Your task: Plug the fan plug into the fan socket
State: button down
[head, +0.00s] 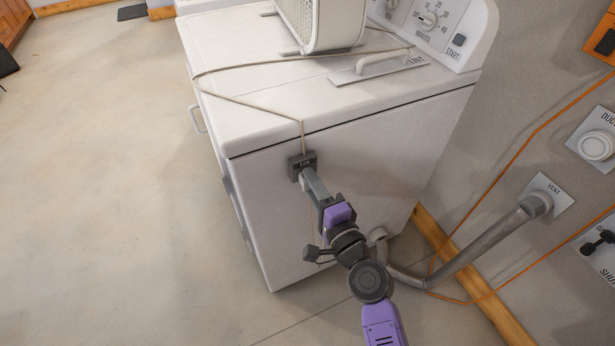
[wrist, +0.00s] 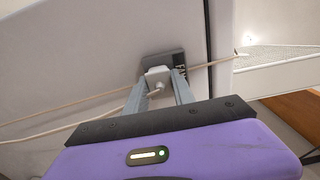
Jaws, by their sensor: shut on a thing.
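The fan socket (head: 302,161) is a dark grey block on the white dryer's side panel, just below its top edge. It also shows in the wrist view (wrist: 178,60), with part of its label readable. My gripper (head: 305,180) points at the socket's face. In the wrist view its two grey fingers (wrist: 158,86) are shut on the small white fan plug (wrist: 157,76), which is right at the socket. I cannot tell how far the plug is seated. In the head view my fingers hide the plug.
The white dryer (head: 245,110) carries a white box fan (head: 318,22) and a lint lid with a handle (head: 380,68). A thin beige cord (head: 250,105) crosses its top and drops to the socket. A grey vent hose (head: 470,255) runs to the wall at right.

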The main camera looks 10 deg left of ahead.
jog(key=shift+s+d, duration=0.4)
jog(key=shift+s, duration=0.15)
dwell(0.4)
jog(key=shift+v, duration=1.15)
